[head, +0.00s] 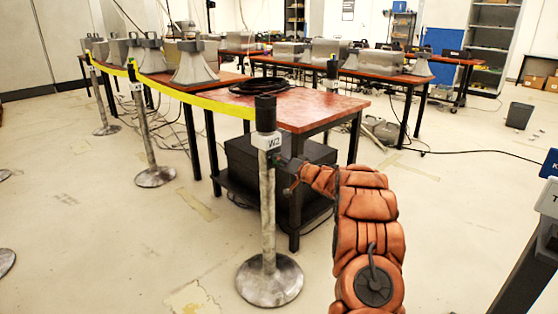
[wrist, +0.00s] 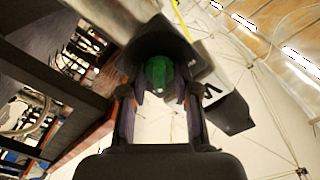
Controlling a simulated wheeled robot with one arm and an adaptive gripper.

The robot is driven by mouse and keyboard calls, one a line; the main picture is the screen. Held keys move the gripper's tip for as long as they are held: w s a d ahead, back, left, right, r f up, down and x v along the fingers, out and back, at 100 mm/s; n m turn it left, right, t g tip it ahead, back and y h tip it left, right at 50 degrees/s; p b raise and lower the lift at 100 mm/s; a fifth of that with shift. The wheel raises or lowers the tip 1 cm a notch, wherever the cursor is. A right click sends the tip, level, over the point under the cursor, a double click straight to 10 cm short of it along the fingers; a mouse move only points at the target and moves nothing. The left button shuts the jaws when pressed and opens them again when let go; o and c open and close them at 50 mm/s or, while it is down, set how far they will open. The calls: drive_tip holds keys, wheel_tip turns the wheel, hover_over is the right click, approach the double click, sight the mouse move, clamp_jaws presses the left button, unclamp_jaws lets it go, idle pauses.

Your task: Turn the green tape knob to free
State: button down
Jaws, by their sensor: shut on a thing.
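The green tape knob (wrist: 158,74) sits under the dark head of a post in the wrist view. My gripper (wrist: 160,92) has one finger on each side of it and is shut on it. In the head view my orange-sleeved arm reaches left, and my gripper (head: 289,174) is at the post marked W2 (head: 267,205), just below its white label (head: 266,142). The knob is too small and covered to make out there. Its markings and setting cannot be read in either view.
Yellow tape (head: 222,106) runs from the W2 post to other posts (head: 149,140) at the left. A red-topped table (head: 335,108) with a black cable coil (head: 264,85) stands close behind. Open floor (head: 450,205) lies to the right.

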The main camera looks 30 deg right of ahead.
drive_tip(key=shift+r, duration=0.15)
drive_tip(key=n+p, duration=0.3)
drive_tip(key=shift+a+r, duration=0.1)
drive_tip(key=n+p, duration=0.1)
drive_tip(key=n, duration=0.3)
drive_tip(key=shift+n+p, duration=0.4)
drive_tip(key=n, duration=0.1)
drive_tip(key=n+b, duration=0.1)
drive_tip(key=n, duration=0.3)
drive_tip(key=shift+a+f, duration=0.2)
drive_tip(key=shift+f, duration=0.05)
drive_tip(key=n+b, duration=0.2)
drive_tip(key=n, duration=0.2)
drive_tip(key=shift+s+a+n, duration=0.1)
drive_tip(key=shift+n, duration=0.2)
drive_tip(key=c, duration=1.2)
unclamp_jaws()
